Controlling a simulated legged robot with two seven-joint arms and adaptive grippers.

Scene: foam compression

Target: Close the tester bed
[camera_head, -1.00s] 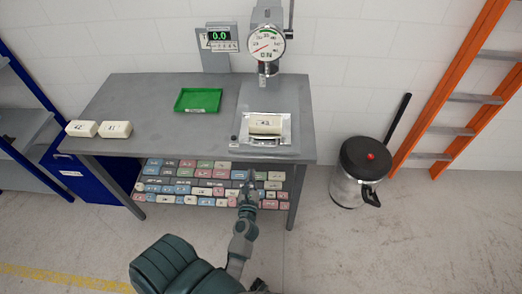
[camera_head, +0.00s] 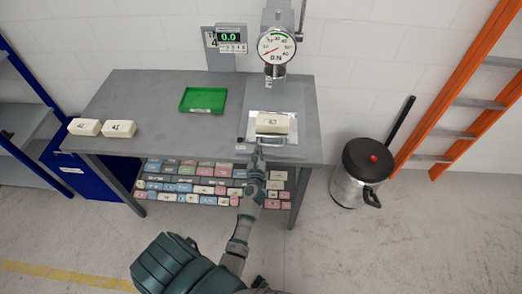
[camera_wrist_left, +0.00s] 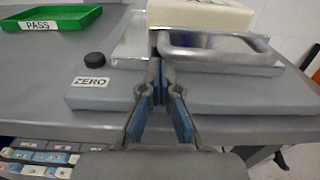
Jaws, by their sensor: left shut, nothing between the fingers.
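The metal tester bed (camera_head: 286,138) lies on the grey tester base at the right of the table, with its front handle (camera_wrist_left: 268,70) facing me. A cream foam block (camera_head: 271,130) with a printed label rests on the bed, in front of the column with the round gauge (camera_head: 277,46). My left gripper (camera_head: 259,150) is shut and empty at the front of the bed. In the left wrist view its fingertips (camera_wrist_left: 158,72) are together by the left end of the handle; I cannot tell whether they touch it. My right gripper is not in view.
A green tray (camera_head: 203,100) marked PASS and two cream blocks (camera_head: 119,129) sit on the table. A black knob (camera_wrist_left: 95,59) stands behind the ZERO label. The shelf below holds many coloured blocks (camera_head: 185,180). A bin (camera_head: 362,175) stands at right.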

